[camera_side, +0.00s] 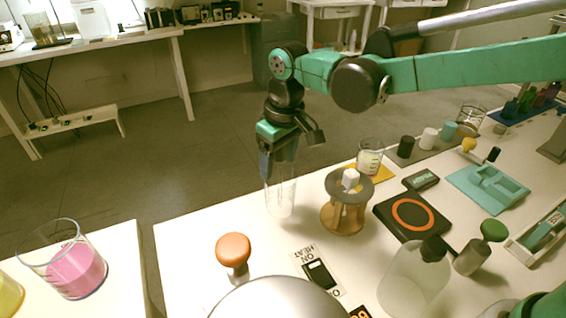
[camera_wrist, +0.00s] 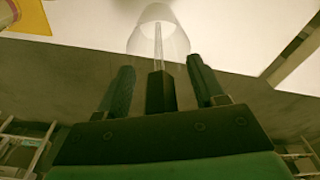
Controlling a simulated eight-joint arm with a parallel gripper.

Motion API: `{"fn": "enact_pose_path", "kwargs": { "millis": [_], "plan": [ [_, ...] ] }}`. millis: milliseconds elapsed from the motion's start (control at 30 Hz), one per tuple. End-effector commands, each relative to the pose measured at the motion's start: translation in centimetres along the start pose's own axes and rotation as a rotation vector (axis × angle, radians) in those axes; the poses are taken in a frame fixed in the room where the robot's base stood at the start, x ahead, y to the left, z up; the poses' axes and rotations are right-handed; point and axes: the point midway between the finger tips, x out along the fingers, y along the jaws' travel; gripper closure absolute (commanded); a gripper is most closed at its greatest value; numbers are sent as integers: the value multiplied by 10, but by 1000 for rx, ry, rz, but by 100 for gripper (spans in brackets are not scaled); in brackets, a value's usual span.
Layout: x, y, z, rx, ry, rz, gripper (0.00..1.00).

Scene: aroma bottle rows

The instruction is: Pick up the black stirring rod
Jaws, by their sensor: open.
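The stirring rod has a black grip (camera_wrist: 160,92) and a thin clear shaft that reaches into a tall clear glass vessel (camera_wrist: 178,40) in the wrist view. My gripper (camera_wrist: 161,64) is open, with one finger on each side of the black grip and a visible gap to each. In the side view my gripper (camera_side: 277,170) points down over the glass vessel (camera_side: 283,205), which stands near the table's far edge. There my fingers hide the rod's grip, and the shaft is hard to make out.
A round wooden stand (camera_side: 345,218) with a white piece on top is just right of the glass vessel. A beaker (camera_side: 370,160) stands on a yellow mat behind it. A black hotplate-like pad (camera_side: 411,216) lies further right. Table left of the vessel is clear.

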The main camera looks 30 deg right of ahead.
Motion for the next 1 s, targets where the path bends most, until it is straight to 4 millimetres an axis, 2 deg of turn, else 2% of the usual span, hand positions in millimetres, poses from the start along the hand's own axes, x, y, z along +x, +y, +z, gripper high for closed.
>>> {"fn": "enact_pose_path", "kwargs": {
  "millis": [167, 300, 400, 767, 867, 1000],
  "plan": [
    [0, 0, 0, 0, 0, 0, 38],
    [0, 0, 0, 0, 0, 0, 77],
    [0, 0, 0, 0, 0, 0, 100],
    [-4, 0, 0, 0, 0, 0, 100],
    [-11, 0, -1, 0, 0, 0, 100],
    [-32, 0, -4, 0, 0, 0, 100]
  ]
}}
